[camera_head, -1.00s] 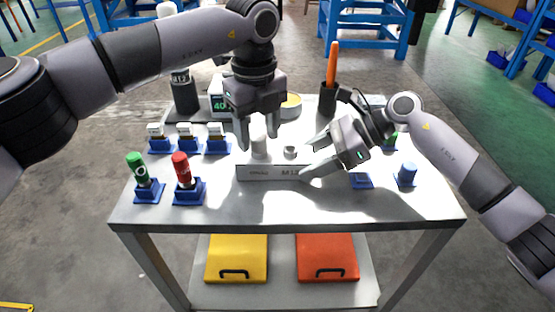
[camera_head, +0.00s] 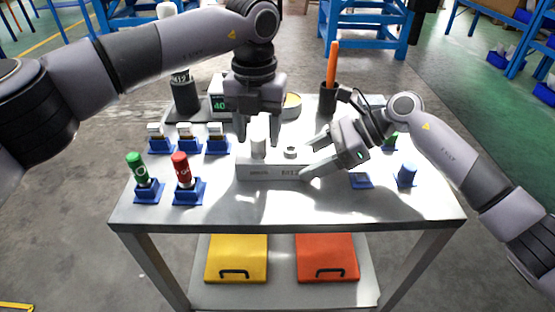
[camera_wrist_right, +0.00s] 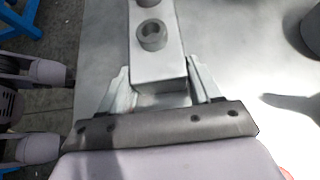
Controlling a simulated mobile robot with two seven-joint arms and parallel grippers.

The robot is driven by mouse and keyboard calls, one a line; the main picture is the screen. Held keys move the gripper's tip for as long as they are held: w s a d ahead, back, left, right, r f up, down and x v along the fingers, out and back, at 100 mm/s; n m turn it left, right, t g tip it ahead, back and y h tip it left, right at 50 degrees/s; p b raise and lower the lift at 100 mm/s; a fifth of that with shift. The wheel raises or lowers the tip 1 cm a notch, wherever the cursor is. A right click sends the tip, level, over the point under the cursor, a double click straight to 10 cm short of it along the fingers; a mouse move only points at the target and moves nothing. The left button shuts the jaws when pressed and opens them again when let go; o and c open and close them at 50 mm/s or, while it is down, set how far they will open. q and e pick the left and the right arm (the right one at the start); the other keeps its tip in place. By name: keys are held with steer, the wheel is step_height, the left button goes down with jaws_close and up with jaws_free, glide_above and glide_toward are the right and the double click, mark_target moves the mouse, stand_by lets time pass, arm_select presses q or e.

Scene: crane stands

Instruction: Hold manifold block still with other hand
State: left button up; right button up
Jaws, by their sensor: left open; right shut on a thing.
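The manifold block (camera_head: 272,172) is a light grey bar with printed lettering on its front, lying near the middle of the table. A white cylinder (camera_head: 258,147) stands upright at its left part, and an open round port (camera_head: 291,151) shows to the right of it. My right gripper (camera_head: 314,161) is shut on the block's right end. In the right wrist view the block (camera_wrist_right: 158,62) lies between the two fingers of that gripper (camera_wrist_right: 160,85). My left gripper (camera_head: 258,128) is open above the block, its fingers on either side of the cylinder's top.
Blue stands with small white-topped items (camera_head: 187,139) are at the left, with a green cylinder (camera_head: 138,170) and a red cylinder (camera_head: 182,168) in front. A dark cup (camera_head: 328,97) holds an orange-handled tool. The front table strip is clear.

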arm_select(q)
steer(key=m, duration=1.5)
steer(key=shift+m, duration=0.3)
stand_by(0.4)
jaws_close()
steer(key=shift+r, duration=0.15)
